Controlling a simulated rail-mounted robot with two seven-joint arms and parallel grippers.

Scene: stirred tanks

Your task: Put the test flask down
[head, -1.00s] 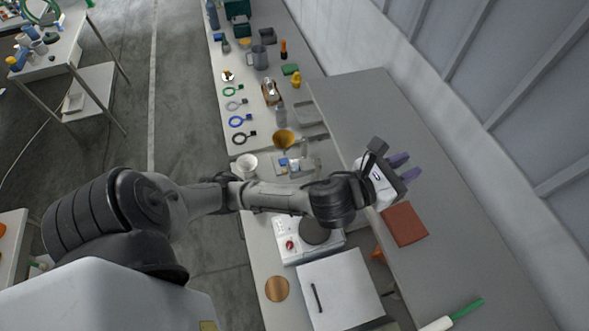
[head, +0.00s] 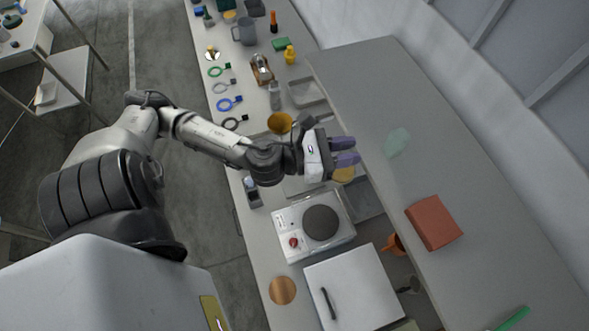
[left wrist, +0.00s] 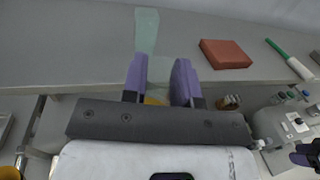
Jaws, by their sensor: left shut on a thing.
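My left gripper (head: 357,151) is over the bench beside the raised grey shelf's near edge, its purple fingers pointing at the shelf. In the left wrist view its fingers (left wrist: 160,75) are a little apart, shut on the see-through test flask, whose faint glass is hard to make out between them. A pale green see-through shape (head: 397,141) shows beyond the fingertips, over the shelf. It also shows in the left wrist view (left wrist: 147,30); I cannot tell whether it belongs to the flask.
A red-brown block (head: 433,222) lies on the grey shelf (head: 470,250). A hotplate stirrer (head: 315,225) and a white box (head: 347,285) stand on the lower bench. An amber funnel (head: 280,123) is near my left wrist. The shelf's far left part is clear.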

